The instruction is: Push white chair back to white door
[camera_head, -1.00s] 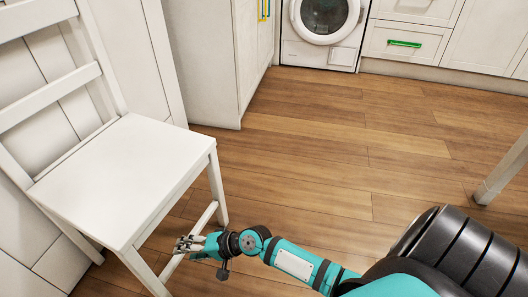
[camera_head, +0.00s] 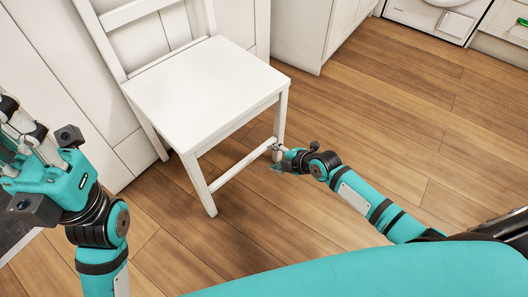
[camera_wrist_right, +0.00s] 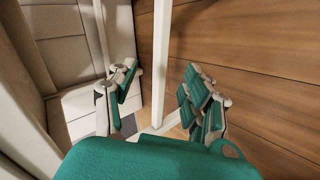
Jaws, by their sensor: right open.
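The white chair (camera_head: 205,92) stands upright with its back against or close to the white panelled surface (camera_head: 55,80), which I take for the white door. I cannot tell whether they touch. My right gripper (camera_head: 277,158) is low at the chair's front right leg. In the right wrist view this gripper (camera_wrist_right: 160,92) is open, with a chair leg (camera_wrist_right: 161,60) running between its two fingers, not clamped. My left gripper (camera_head: 22,140) is raised at the left edge, in front of the panels, apart from the chair. Its fingers are partly cut off, so its opening is unclear.
A white cabinet (camera_head: 302,35) stands right of the chair at the back. A washing machine (camera_head: 440,15) is at the top right. The wooden floor (camera_head: 400,115) is clear right of the chair. A dark mat (camera_head: 12,225) lies at the left edge.

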